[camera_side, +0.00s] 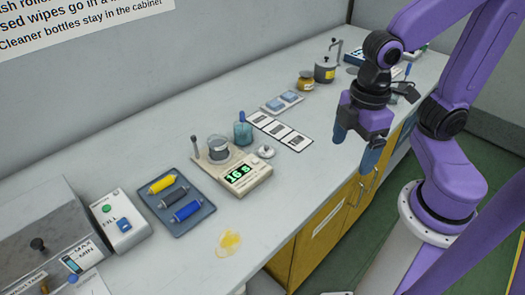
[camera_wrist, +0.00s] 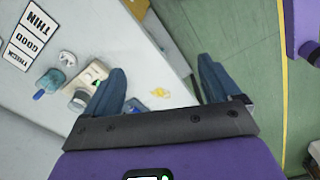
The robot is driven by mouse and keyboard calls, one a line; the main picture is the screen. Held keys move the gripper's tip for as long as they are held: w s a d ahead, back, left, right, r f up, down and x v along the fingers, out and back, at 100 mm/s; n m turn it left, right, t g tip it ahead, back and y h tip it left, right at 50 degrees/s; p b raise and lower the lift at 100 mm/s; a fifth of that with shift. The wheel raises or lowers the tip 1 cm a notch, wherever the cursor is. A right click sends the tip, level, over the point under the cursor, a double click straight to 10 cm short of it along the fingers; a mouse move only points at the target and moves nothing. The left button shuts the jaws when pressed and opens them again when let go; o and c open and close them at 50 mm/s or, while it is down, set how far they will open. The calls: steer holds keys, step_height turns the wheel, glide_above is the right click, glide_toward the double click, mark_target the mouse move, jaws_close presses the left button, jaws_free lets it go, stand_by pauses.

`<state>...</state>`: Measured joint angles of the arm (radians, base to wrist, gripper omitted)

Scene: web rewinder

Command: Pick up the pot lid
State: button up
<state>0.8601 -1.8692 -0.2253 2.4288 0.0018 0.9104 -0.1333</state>
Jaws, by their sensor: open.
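The pot lid (camera_side: 265,152) appears to be the small pale grey disc with a knob. It lies on the bench just right of the digital scale (camera_side: 240,175), and it also shows in the wrist view (camera_wrist: 67,58) at the left. A small grey pot (camera_side: 218,149) stands on the scale. My gripper (camera_side: 356,146) is open and empty, with blue fingers pointing down. It hangs above the bench's front edge, to the right of the lid and apart from it. In the wrist view, nothing is between the fingers (camera_wrist: 163,80).
A tray of coloured rollers (camera_side: 173,202) and a yellow spill (camera_side: 229,241) are to the left. Bench around the lid's front is clear.

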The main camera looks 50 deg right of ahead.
steer(key=w+a+n, duration=0.1)
steer(key=w+a, duration=0.1)
steer(key=w, duration=0.8)
steer(key=n, duration=0.4)
glide_above(266, 146)
steer(key=f, duration=1.8)
steer(key=shift+w+a+f, duration=0.15)
steer(key=shift+a+f, duration=0.1)
steer(key=shift+f, duration=0.15)
steer(key=shift+s+d+f, duration=0.1)
steer(key=shift+d+f, duration=0.05)
steer(key=shift+f, duration=1.2)
steer(key=shift+s+d+f, duration=0.1)
steer(key=shift+f, duration=1.2)
steer(key=c, duration=1.1)
